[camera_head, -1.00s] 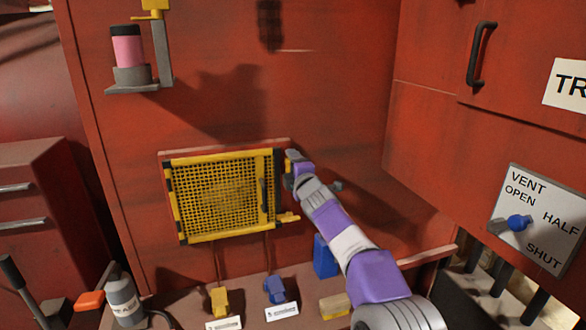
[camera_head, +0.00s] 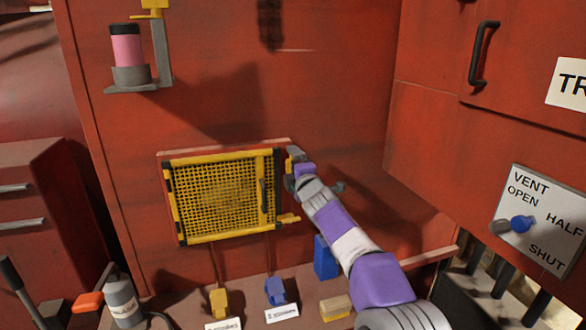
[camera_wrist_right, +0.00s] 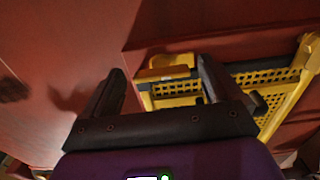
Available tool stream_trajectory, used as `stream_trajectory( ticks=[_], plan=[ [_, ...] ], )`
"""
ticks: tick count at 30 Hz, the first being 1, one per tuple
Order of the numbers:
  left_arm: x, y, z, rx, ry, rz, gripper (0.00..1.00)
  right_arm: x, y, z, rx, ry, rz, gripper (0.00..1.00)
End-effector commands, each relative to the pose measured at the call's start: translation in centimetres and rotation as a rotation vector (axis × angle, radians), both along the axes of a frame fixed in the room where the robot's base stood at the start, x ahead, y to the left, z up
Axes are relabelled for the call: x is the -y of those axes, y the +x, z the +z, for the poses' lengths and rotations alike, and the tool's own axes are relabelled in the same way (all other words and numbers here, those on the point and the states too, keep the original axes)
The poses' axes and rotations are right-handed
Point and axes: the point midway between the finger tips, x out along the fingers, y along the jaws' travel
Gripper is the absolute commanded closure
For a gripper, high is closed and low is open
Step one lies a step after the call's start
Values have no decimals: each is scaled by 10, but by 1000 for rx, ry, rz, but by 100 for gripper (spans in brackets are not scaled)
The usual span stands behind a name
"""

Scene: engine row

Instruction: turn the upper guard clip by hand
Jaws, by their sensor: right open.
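The yellow mesh guard (camera_head: 216,239) is on the red wall, low and left of centre in the head view. A yellow lower clip (camera_head: 289,218) sticks out at its lower right corner. My right gripper (camera_head: 294,156) is at the guard's upper right corner and largely covers the upper clip there. In the right wrist view my right gripper (camera_wrist_right: 160,78) is open, with a dark finger on each side. A yellow block (camera_wrist_right: 168,72), seemingly the upper guard clip, shows between the fingers, closer to the right one. Contact cannot be told. My left gripper is out of view.
A ledge below the guard holds a yellow piece (camera_head: 219,302), a blue piece (camera_head: 275,291) and a blue block (camera_head: 325,258). A bracket with a pink canister (camera_head: 127,49) is at upper left. A vent panel (camera_head: 540,222) with a blue knob is at right.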

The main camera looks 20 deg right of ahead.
Motion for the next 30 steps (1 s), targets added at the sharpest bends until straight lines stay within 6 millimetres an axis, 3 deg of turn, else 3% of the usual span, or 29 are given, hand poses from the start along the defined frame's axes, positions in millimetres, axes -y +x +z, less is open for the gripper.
stream_trajectory(
  ticks=[6,13,30],
  plan=[
    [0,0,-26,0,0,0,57,-1,-34,-3,4,3,4,8],
    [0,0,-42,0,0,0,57,1,-60,-1,4,2,2,8],
    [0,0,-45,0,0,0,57,3,-69,0,2,1,0,8]
  ],
)
